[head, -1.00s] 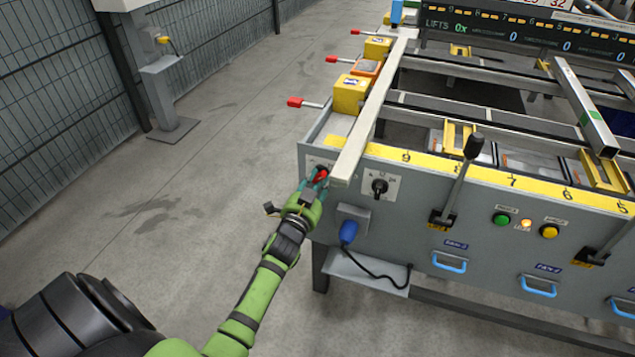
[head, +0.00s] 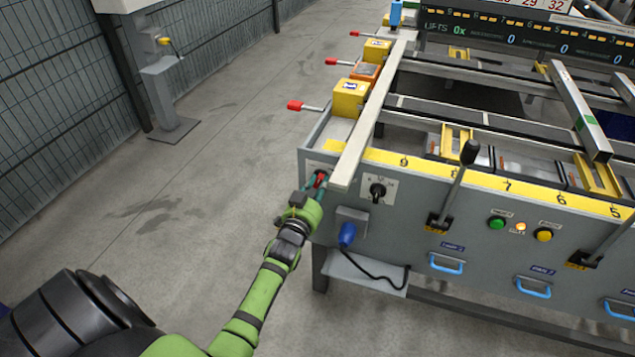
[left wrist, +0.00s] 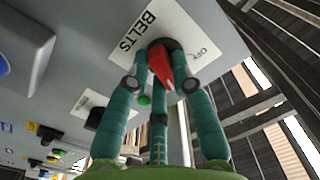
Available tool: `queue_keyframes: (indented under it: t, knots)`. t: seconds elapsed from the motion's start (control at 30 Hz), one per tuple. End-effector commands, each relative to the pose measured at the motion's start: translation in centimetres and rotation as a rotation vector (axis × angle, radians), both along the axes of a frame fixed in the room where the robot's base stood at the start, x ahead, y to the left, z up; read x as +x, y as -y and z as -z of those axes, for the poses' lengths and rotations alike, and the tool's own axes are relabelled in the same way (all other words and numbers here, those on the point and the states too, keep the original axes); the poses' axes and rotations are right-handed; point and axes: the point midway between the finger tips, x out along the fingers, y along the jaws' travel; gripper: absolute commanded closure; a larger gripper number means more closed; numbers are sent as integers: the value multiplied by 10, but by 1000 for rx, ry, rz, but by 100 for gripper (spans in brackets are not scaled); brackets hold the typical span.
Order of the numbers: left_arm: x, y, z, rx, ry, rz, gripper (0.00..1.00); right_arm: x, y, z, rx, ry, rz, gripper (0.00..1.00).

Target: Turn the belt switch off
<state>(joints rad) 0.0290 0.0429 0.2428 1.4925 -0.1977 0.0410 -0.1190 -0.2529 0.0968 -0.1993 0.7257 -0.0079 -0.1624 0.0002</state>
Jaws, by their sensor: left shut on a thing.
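The belt switch is a red knob (left wrist: 161,64) on a white plate (left wrist: 140,42) marked BELTS and OFF in the left wrist view. In the head view a bit of the red knob (head: 321,179) shows on the front left corner of the grey table. My right gripper is not in view.
A black rotary switch (head: 377,190) and a blue plug (head: 347,234) with a cable sit right of the gripper. A long pale bar (head: 362,135) overhangs just above it. A black lever (head: 456,185) stands farther right. The floor (head: 190,220) at left is clear.

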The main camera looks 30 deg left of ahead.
Motion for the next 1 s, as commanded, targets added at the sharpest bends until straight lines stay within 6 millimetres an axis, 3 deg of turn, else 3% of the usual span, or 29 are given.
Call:
queue_keyframes:
  t: [0.3, 1.0]
  knots:
    - [0, 1, -3, -296, 70, 0, 100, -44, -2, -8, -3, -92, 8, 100]
    - [0, 1, -5, -907, 217, 0, 100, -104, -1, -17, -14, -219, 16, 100]
